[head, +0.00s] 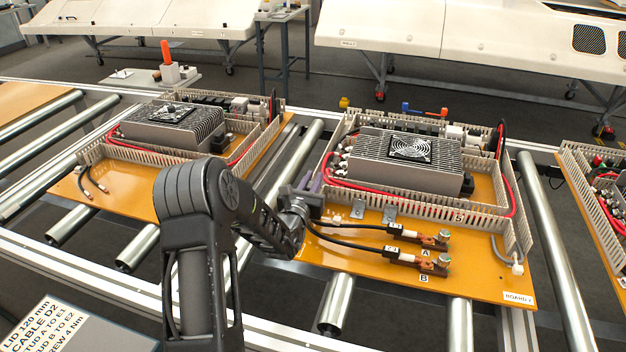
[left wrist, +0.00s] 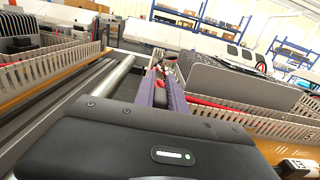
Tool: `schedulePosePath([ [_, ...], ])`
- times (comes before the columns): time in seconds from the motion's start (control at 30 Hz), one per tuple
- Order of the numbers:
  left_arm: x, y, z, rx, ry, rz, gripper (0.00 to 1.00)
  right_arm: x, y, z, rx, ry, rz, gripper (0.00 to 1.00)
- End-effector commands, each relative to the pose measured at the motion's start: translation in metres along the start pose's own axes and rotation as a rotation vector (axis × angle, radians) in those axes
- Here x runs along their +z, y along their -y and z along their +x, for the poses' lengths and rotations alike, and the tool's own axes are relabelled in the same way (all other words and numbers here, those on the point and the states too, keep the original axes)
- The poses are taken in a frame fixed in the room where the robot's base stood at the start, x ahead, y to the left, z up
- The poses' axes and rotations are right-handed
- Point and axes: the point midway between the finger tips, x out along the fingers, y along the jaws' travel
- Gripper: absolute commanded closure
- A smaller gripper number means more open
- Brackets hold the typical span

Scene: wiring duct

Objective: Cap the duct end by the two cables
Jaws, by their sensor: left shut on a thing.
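The board 2 panel (head: 450,277) carries a beige slotted duct (head: 430,212). Two black cables (head: 352,243) leave the duct's left front end and run right to copper lugs on studs A (head: 443,236) and B (head: 443,260). My left gripper (head: 316,184) is at that duct end, just above where the cables come out. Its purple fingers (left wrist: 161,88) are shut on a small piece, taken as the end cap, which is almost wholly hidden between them. I cannot tell whether it touches the duct. My right gripper is not in view.
A finned heatsink with a fan (head: 405,160) and a red cable stand inside the duct frame. A second board (head: 115,195) lies to the left, another at the right edge. Metal rollers (head: 336,303) lie between. An instruction sign (head: 60,325) is at the lower left.

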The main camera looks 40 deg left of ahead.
Motion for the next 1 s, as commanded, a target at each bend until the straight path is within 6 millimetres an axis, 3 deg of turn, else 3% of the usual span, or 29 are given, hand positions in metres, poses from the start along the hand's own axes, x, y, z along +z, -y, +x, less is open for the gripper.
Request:
schedulePosePath([
  [0.73,-0.017,0.000,0.000,0.000,-0.003,0.000,1.00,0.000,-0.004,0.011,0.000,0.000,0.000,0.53],
  [0.77,-0.017,0.000,0.000,0.000,-0.004,0.000,0.84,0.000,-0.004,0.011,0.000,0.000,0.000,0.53],
  [1.0,-0.016,0.000,0.000,0.000,-0.002,0.000,0.64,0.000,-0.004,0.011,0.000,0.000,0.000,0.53],
])
